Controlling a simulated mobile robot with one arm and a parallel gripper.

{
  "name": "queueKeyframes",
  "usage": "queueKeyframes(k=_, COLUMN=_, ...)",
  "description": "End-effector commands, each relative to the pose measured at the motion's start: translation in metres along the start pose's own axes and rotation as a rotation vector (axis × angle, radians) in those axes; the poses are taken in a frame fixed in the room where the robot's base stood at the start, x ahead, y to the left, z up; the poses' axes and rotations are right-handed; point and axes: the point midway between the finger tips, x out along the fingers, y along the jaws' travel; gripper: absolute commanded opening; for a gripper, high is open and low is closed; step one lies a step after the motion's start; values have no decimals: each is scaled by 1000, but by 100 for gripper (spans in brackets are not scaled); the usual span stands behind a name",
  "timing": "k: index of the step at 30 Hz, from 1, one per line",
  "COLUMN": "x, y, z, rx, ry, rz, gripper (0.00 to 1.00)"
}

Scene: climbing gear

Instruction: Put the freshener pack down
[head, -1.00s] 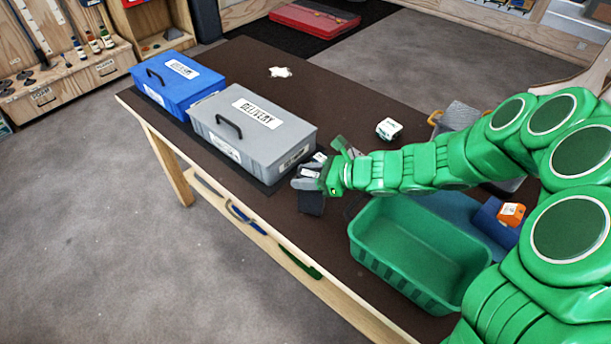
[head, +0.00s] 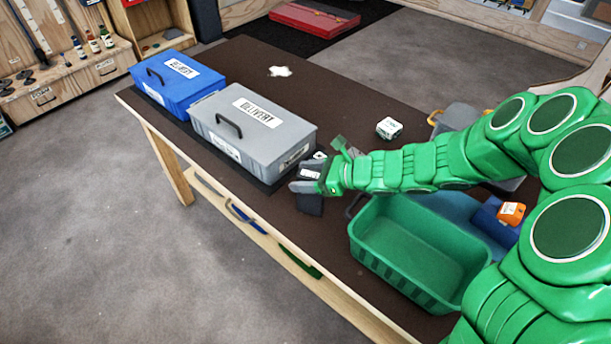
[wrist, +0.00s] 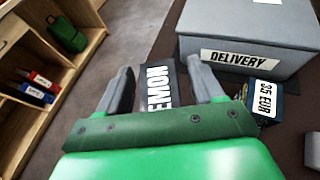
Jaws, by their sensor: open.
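The freshener pack (head: 309,204) is a dark pack that appears to stand on the brown table near its front edge, right of the grey delivery box. In the wrist view the pack (wrist: 157,92) shows white letters "EMON" and sits between my two grey fingers. My gripper (head: 312,178) is open around it; in the wrist view my gripper (wrist: 160,78) shows a gap between each finger and the pack. My fingers hide part of the pack in the head view.
The grey delivery box (head: 270,148) and blue box (head: 178,88) stand to the left. A box marked "35 EUR" (wrist: 264,98) stands close to the right finger. A green basket (head: 420,255) is at the right. A small white box (head: 389,128) lies behind. Table between is partly clear.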

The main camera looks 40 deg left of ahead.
Motion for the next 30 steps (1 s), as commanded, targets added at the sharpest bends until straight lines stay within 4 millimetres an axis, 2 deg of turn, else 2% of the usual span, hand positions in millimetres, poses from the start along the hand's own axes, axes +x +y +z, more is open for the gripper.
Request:
queueKeyframes(k=24, x=-96, y=-1, z=-1, rx=-1, ry=2, rz=-3, gripper=67)
queueKeyframes(k=30, x=-113, y=-1, z=-1, rx=1, ry=1, rz=-3, gripper=67)
